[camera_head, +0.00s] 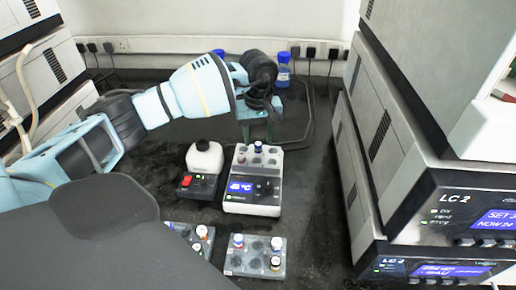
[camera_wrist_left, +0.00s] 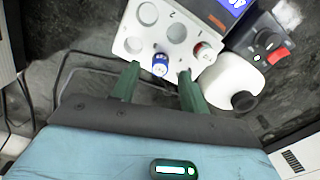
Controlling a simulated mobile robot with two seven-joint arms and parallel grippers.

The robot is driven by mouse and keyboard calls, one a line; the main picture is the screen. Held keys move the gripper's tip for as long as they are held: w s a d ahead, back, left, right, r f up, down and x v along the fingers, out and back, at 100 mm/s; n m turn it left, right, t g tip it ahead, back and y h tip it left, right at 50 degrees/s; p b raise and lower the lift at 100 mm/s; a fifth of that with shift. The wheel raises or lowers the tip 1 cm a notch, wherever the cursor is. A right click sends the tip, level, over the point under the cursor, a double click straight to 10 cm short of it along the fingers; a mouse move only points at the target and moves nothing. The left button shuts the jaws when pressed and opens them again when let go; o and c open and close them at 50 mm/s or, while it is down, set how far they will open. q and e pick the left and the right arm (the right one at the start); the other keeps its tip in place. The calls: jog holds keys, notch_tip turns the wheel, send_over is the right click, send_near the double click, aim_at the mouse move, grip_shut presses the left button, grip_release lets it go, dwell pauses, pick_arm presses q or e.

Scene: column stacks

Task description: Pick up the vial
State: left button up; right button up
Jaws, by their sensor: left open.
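A vial with a blue cap (camera_head: 259,147) stands in a back hole of the white heater block (camera_head: 250,206). In the left wrist view the same vial (camera_wrist_left: 160,66) shows close to the gap between the two green fingers. My left gripper (camera_head: 258,130) is open, with its fingers over the back of the block in the head view. It also shows in the left wrist view (camera_wrist_left: 158,76), with nothing clearly held. A second vial, with a white and reddish cap (camera_wrist_left: 203,52), stands in another hole of the block. My right gripper is not in view.
A white bottle with a black cap (camera_wrist_left: 236,84) stands on a small device with a red switch (camera_head: 187,186), left of the block. Vial racks (camera_head: 240,268) lie in front. A blue-capped bottle (camera_head: 283,76) is behind. Stacked instruments (camera_head: 440,200) wall off the right.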

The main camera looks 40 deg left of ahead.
pick_arm(q)
jog(key=shift+f, duration=1.15)
grip_shut()
jog(key=shift+r, duration=0.45)
jog(key=r, duration=0.2)
jog(key=shift+s+d+r, duration=0.2)
jog(key=shift+d+r, duration=0.1)
jog(key=shift+r, duration=0.05)
jog(key=s+d+r+b, duration=0.1)
jog(key=s+d, duration=0.9)
jog(key=d, duration=0.1)
jog(key=shift+d+r, duration=0.2)
jog(key=shift+d, duration=0.15)
